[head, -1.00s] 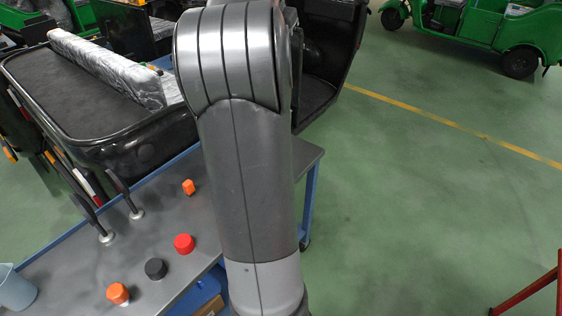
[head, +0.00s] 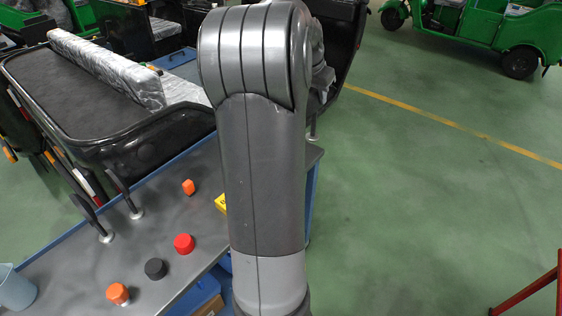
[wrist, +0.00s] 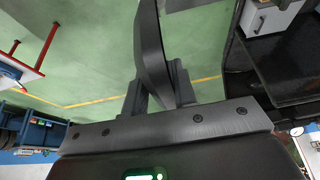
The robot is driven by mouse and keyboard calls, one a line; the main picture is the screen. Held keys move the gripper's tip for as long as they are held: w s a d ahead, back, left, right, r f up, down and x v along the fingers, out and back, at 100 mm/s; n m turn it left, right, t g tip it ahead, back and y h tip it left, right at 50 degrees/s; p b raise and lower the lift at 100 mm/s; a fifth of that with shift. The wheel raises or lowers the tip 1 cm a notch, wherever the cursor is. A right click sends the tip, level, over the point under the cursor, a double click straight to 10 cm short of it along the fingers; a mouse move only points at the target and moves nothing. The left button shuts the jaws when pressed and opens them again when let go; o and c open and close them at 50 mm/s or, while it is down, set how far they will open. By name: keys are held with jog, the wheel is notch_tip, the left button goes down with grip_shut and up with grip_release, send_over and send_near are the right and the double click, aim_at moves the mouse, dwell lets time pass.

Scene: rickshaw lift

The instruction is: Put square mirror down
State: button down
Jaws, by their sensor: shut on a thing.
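My gripper (wrist: 160,92) is shut on a dark, smooth, curved piece (wrist: 151,45) in the wrist view. I take this piece to be the square mirror, seen nearly edge-on. It runs up out of the top of the view, so its full shape and reflecting face cannot be made out. Green floor shows behind it. In the head view my raised arm hides the gripper and the held thing. The grey workbench (head: 175,235) stands below and to the left of my arm.
On the bench are an orange block (head: 188,187), red (head: 184,244), black (head: 155,268) and orange (head: 117,293) round pieces, a yellow item (head: 221,202), two dark stalks on metal bases and a grey cup (head: 15,290). A black rickshaw body (head: 130,150) stands behind.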

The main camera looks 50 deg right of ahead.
jog(key=f, duration=0.4)
jog(key=shift+w+f, duration=0.2)
jog(key=shift+w, duration=0.15)
jog(key=w+a+f, duration=0.1)
jog(key=w+f, duration=0.9)
jog(key=shift+w+a+f, duration=0.25)
jog(key=shift+w+a, duration=0.15)
jog(key=shift+f, duration=0.15)
jog(key=c, duration=1.2)
grip_release()
jog(key=shift+o, duration=0.2)
